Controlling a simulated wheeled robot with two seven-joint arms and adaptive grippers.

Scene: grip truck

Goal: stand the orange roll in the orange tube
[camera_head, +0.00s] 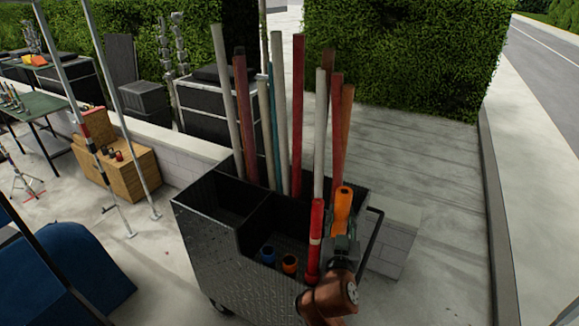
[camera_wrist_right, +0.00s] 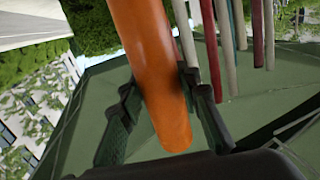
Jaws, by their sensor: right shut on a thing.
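The orange roll (camera_head: 342,208) is upright in the head view, above the right side of the black cart. My right gripper (camera_head: 344,240) is shut on its lower part. In the right wrist view the orange roll (camera_wrist_right: 152,60) runs between the two fingers, its lower end showing below them. The orange tube (camera_head: 290,263) is a short open holder in the cart's front compartment, left of and lower than the roll. The roll is apart from it. My left gripper is not in view.
A blue tube (camera_head: 267,256) is left of the orange one. A red roll (camera_head: 316,240) with a pale band stands upright between the orange tube and my right gripper. Several tall poles (camera_head: 298,110) rise from the back of the black cart (camera_head: 205,245).

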